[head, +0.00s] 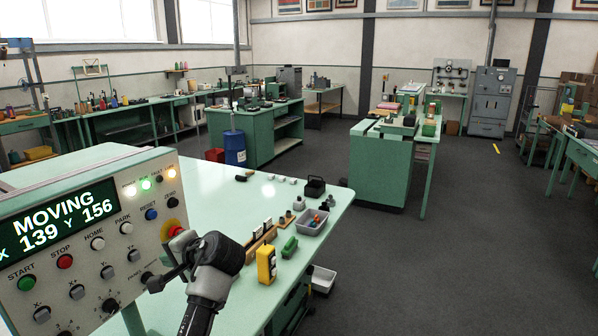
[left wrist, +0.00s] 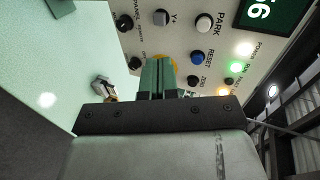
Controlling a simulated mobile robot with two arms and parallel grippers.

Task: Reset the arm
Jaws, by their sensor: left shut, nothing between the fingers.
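The control panel (head: 75,225) stands at the left in the head view. Its screen (head: 45,222) reads MOVING, X 139, Y 156. Its buttons include green START, red STOP and blue RESET (head: 151,214); RESET also shows in the left wrist view (left wrist: 198,56). A red emergency stop on a yellow disc (head: 171,229) sits at the panel's right edge. My left gripper (head: 186,245) is in front of that edge, close to the stop. In the left wrist view its fingers (left wrist: 158,66) are together and empty, covering most of the yellow disc. Contact cannot be told. My right gripper is not in view.
The pale green table (head: 200,200) extends behind the panel. A yellow device (head: 266,265), a grey bin (head: 312,222) and small tools stand along its right side. A blue drum (head: 235,148) and green workbenches stand farther back.

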